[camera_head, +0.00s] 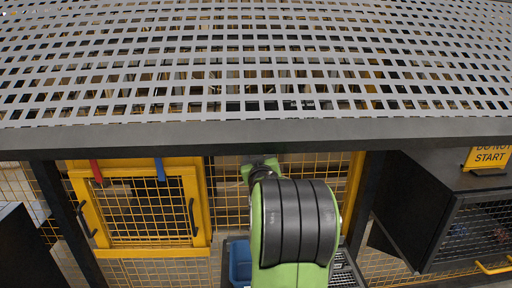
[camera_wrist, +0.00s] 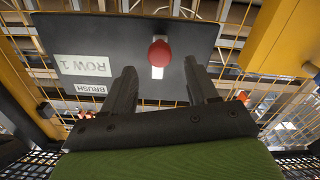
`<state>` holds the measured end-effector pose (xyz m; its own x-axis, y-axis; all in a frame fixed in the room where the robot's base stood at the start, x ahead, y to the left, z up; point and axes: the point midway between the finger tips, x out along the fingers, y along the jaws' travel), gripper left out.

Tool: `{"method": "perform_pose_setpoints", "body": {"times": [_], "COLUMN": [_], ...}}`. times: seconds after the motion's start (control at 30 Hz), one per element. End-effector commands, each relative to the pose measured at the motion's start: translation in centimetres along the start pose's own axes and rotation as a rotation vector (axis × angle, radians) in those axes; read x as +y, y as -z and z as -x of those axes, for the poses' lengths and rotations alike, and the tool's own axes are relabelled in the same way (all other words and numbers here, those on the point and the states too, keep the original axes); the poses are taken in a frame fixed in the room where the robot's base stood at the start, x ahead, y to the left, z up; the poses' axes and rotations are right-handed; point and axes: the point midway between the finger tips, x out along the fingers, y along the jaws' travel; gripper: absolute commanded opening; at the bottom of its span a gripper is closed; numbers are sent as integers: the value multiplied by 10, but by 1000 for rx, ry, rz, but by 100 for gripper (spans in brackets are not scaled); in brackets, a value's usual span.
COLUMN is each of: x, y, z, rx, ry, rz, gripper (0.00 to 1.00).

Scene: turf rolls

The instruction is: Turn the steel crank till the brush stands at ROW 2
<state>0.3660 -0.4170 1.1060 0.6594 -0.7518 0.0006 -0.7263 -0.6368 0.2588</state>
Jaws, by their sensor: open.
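In the wrist view a dark panel (camera_wrist: 120,40) carries a pale label reading ROW 1 (camera_wrist: 83,66) and a smaller label reading BRUSH (camera_wrist: 91,89). A red round knob (camera_wrist: 160,52) stands out from the panel, with a short bright strip (camera_wrist: 157,73) just below it. My gripper (camera_wrist: 159,68) is open, with one finger on each side of the knob and strip in the picture. I cannot tell whether the fingertips touch anything. No steel crank or brush can be made out for certain. In the head view my arm hides the gripper and panel.
A perforated grey deck (camera_head: 250,132) spans the head view above my arm. A yellow-framed mesh door (camera_head: 150,207) is at left and a dark mesh-fronted box (camera_head: 440,200) at right. A blue bin (camera_head: 239,262) is low beside my arm. A yellow post (camera_wrist: 262,45) stands right of the panel.

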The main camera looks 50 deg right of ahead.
Motion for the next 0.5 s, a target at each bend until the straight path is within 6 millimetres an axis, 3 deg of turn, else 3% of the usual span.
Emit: {"method": "perform_pose_setpoints", "body": {"times": [0.2,0.5], "x": [0,0], "y": [0,0], "z": [-46,-60], "rx": [-1,-1], "ry": [0,1], "rz": [-1,0], "gripper": [58,58]}}
